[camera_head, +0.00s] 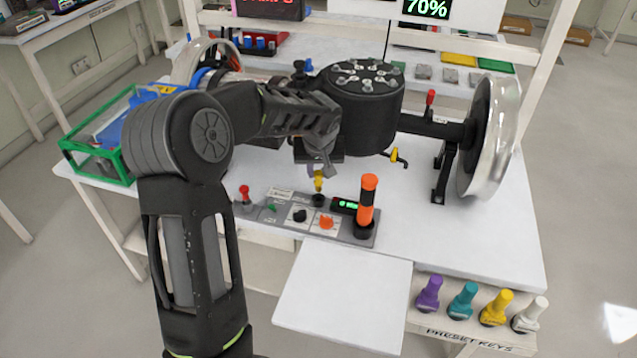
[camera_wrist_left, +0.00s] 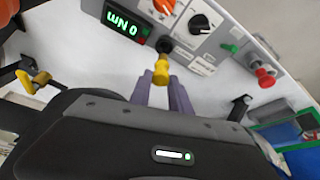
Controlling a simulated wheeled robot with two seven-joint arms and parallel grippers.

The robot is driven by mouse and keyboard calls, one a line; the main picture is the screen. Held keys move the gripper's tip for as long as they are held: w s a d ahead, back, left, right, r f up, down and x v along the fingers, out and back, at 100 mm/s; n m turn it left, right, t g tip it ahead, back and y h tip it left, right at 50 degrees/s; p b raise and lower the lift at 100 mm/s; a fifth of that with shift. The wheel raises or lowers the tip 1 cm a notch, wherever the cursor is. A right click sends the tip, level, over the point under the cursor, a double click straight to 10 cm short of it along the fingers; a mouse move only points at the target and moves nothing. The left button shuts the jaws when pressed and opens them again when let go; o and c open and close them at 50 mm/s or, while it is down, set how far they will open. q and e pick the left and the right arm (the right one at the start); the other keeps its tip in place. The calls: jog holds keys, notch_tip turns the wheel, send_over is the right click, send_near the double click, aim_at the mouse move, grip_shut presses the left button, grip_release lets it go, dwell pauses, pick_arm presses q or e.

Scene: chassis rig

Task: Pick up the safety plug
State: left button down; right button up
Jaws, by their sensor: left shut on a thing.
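A small yellow plug (camera_head: 319,184) stands upright at the back edge of the grey control panel (camera_head: 285,222), directly above a black round socket (camera_head: 318,200). I take it to be the safety plug. My left gripper (camera_head: 320,170) comes down over it from above and is shut on its upper part. In the left wrist view the two fingers (camera_wrist_left: 163,88) lie on either side of the yellow plug (camera_wrist_left: 161,70), with the black socket (camera_wrist_left: 165,45) just beyond. I cannot tell whether the plug is fully seated in the socket. My right gripper is not in view.
An orange-and-black cylinder (camera_head: 367,202) stands at the panel's right end, and a red button (camera_head: 246,194) at its left. A black drum (camera_head: 362,100) and a metal wheel (camera_head: 491,137) stand behind. Several preset keys (camera_head: 463,300) line the front right. The white front board (camera_head: 345,295) is clear.

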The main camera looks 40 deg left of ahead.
aim_at(319, 175)
pick_arm(q)
notch_tip(319, 175, up, 5)
jog(key=shift+f, duration=0.15)
jog(key=shift+d, duration=0.1)
dwell(0.5)
